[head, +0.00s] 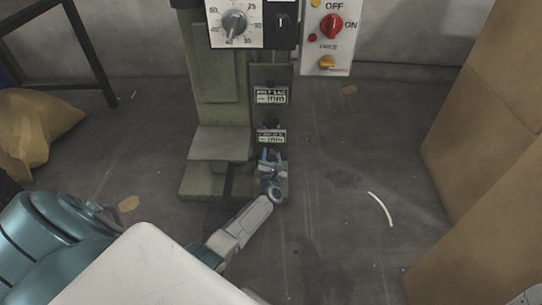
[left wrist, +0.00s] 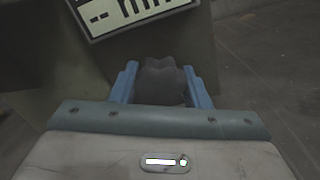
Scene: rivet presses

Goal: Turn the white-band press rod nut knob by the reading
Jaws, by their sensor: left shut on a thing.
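The green press (head: 222,90) stands upright in the middle of the head view. My left gripper (head: 271,158) is low on the press front, just under a labelled plate (head: 271,136). In the left wrist view, its two blue fingers (left wrist: 161,88) are shut on a dark lobed knob (left wrist: 162,75), one finger on each side. A white plate with dark marks (left wrist: 130,12) is above the knob there, partly cut off. A dial with a grey pointer knob (head: 235,23) is at the top of the press. I cannot make out a white band. My right gripper is not in view.
A second labelled plate (head: 270,95) is higher on the press. A switch panel (head: 328,50) with a red knob is right of it. Cardboard boxes (head: 490,215) stand at the right, a tan sack (head: 35,130) at the left. A pale curved strip (head: 380,208) lies on the open floor.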

